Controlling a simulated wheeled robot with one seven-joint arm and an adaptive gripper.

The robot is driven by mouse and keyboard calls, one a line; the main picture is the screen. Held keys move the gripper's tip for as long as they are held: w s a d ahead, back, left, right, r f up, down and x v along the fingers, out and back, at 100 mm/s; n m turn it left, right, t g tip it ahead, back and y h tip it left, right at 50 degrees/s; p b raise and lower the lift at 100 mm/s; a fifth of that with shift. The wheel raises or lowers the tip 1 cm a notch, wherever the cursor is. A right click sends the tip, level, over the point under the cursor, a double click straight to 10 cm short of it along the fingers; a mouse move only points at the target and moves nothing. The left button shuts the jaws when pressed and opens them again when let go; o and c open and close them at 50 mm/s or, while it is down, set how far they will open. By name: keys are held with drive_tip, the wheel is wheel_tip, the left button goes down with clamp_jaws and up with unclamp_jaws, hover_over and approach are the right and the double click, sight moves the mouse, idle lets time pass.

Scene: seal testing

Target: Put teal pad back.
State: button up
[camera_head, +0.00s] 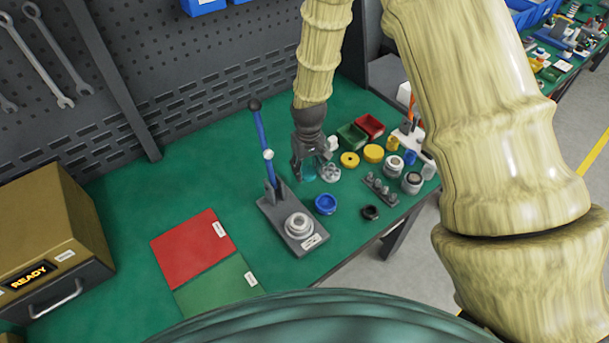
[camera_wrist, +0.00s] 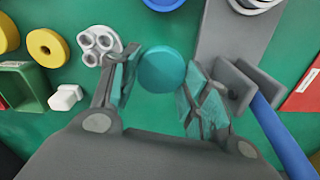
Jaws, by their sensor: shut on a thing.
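The teal pad (camera_wrist: 162,70) is a round disc between the two fingertips of my gripper (camera_wrist: 162,85) in the wrist view. My gripper is shut on it, with teal-faced fingers at its left and right sides. In the head view my gripper (camera_head: 309,170) points down over the green bench, right of the lever press. The pad is mostly hidden there by the fingers. I cannot tell whether the pad touches the bench.
The lever press (camera_head: 290,210) with a blue handle stands close beside my gripper. A white clustered part (camera_wrist: 99,45), yellow rings (camera_wrist: 48,48), a blue ring (camera_head: 325,204) and small bins (camera_head: 352,136) are nearby. Red (camera_head: 190,250) and green mats lie left.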

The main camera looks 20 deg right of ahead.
sight(306, 185)
drive_tip(key=shift+s+f, duration=0.2)
drive_tip(key=shift+f, duration=0.05)
drive_tip(key=w+f, duration=0.2)
drive_tip(key=shift+f, duration=0.35)
drive_tip(key=shift+s+f+p, duration=0.25)
drive_tip(key=shift+f+p, duration=0.15)
drive_tip(key=shift+f, duration=0.05)
drive_tip(key=shift+s+f+p, duration=0.2)
drive_tip(key=shift+f+p, duration=0.2)
drive_tip(key=shift+f, duration=0.35)
drive_tip(key=shift+w+f, duration=0.25)
drive_tip(key=shift+f, duration=0.35)
drive_tip(key=shift+s+r, duration=0.15)
drive_tip(key=shift+s, duration=0.05)
drive_tip(key=o, duration=1.1)
drive_tip(key=shift+w+f, duration=0.15)
drive_tip(key=shift+f, duration=0.05)
